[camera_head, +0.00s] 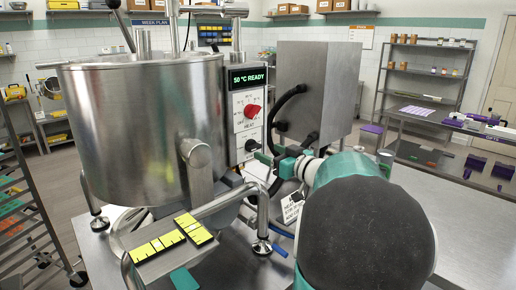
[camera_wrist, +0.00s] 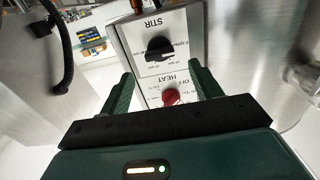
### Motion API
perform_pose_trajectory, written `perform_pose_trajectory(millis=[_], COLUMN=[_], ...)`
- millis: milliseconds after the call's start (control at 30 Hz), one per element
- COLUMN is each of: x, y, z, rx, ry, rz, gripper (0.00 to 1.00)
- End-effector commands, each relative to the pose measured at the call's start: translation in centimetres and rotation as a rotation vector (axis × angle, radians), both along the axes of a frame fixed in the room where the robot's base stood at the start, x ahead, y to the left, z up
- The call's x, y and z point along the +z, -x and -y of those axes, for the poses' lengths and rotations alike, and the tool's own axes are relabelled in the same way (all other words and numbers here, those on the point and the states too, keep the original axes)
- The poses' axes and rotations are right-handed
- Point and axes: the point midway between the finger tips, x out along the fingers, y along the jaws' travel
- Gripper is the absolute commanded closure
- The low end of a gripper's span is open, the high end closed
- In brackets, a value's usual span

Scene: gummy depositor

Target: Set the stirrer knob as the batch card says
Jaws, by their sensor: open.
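The stirrer knob (camera_head: 251,145) is black and sits on the lower part of the control box in the head view. In the wrist view, which is upside down, the black knob (camera_wrist: 158,48) shows under the word STIR. Its exact pointer setting is too small to read. My gripper (camera_head: 268,160) is beside the lower panel in the head view. In the wrist view my gripper (camera_wrist: 165,82) is open and empty, its green fingers apart, with the black knob beyond the fingertips. A white card (camera_head: 291,206) with print, partly hidden by my arm, stands below; its text is unreadable.
The red HEAT knob (camera_head: 252,110) is above the black knob, under a display (camera_head: 249,77) reading 50 °C READY. A large steel kettle (camera_head: 135,125) stands close on the left. A steel cabinet (camera_head: 315,90) with a black hose is behind on the right.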

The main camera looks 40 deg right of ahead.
Motion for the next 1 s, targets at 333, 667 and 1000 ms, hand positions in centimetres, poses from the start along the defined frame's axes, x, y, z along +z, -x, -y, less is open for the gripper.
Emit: perform_pose_trajectory(millis=[333, 667, 1000], x=[0.0, 0.0, 0.0], y=[-5.4, -6.0, -6.0], z=[-0.2, -0.2, -0.2], rx=[0.0, 0.0, 0.0], ry=[0.0, 0.0, 0.0], rz=[0.001, 0.001, 0.001], gripper=[0.36, 0.36, 0.81])
